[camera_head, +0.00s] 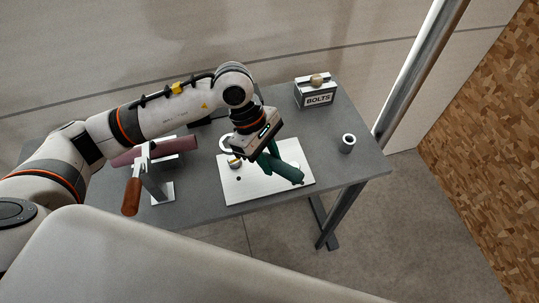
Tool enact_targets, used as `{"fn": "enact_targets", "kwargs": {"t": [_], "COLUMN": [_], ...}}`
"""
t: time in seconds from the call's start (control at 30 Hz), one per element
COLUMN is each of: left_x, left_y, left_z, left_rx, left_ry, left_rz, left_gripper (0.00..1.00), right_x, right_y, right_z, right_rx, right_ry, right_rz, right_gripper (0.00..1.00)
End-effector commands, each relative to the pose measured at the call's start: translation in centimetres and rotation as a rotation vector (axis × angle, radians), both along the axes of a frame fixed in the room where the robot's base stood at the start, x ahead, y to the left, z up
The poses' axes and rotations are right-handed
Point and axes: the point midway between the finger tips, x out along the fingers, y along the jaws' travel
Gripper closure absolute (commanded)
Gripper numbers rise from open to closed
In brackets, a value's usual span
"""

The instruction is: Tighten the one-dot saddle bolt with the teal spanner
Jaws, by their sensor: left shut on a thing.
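My left gripper (263,153) hangs over the white plate (267,193) on the grey table and is shut on the teal spanner (283,169). The spanner's dark green handle points to the lower right, above the plate. The spanner's head is largely hidden by the gripper. A brass-coloured round piece (234,162) sits on the plate left of the gripper, with a small dark spot (239,179) below it. I cannot make out any dots marking a saddle bolt. My right gripper is out of view.
A box labelled BOLTS (316,94) with a knob on top stands at the back right. A small white-rimmed cup (347,143) stands near the right edge. At left, a metal stand (154,180) carries a maroon roll (172,147) and a brown handle (132,196).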

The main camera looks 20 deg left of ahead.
Motion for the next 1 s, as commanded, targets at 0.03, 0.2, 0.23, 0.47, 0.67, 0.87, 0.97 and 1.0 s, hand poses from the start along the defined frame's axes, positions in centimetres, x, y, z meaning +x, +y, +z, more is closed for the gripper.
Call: {"fn": "enact_targets", "kwargs": {"t": [0.03, 0.2, 0.23, 0.47, 0.67, 0.87, 0.97, 1.0], "left_x": [0.0, 0.0, 0.0, 0.0, 0.0, 0.0, 0.0, 0.0], "left_y": [0.0, 0.0, 0.0, 0.0, 0.0, 0.0, 0.0, 0.0], "left_z": [-0.2, -1.4, -1.6, -3.6, -4.5, -4.5, -4.5, -4.5], "left_rx": [-0.001, 0.000, 0.000, -0.001, -0.001, -0.001, -0.001, -0.001], "left_ry": [0.000, 0.002, 0.002, 0.002, 0.000, -0.001, -0.001, -0.001], "left_rz": [0.000, 0.000, 0.000, 0.001, 0.000, 0.000, 0.000, 0.000], "left_gripper": [1.00, 1.00, 1.00, 1.00, 1.00, 1.00, 1.00, 1.00], "right_x": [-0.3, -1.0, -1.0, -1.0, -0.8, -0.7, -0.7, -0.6], "right_y": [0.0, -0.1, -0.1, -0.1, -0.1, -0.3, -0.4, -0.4], "right_z": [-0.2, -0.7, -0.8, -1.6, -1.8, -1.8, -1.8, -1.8], "right_rx": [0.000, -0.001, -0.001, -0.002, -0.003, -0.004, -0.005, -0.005], "right_ry": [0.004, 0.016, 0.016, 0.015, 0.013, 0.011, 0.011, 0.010], "right_rz": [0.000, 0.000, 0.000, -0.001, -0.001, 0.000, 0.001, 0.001], "right_gripper": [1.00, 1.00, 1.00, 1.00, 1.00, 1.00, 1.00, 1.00]}}
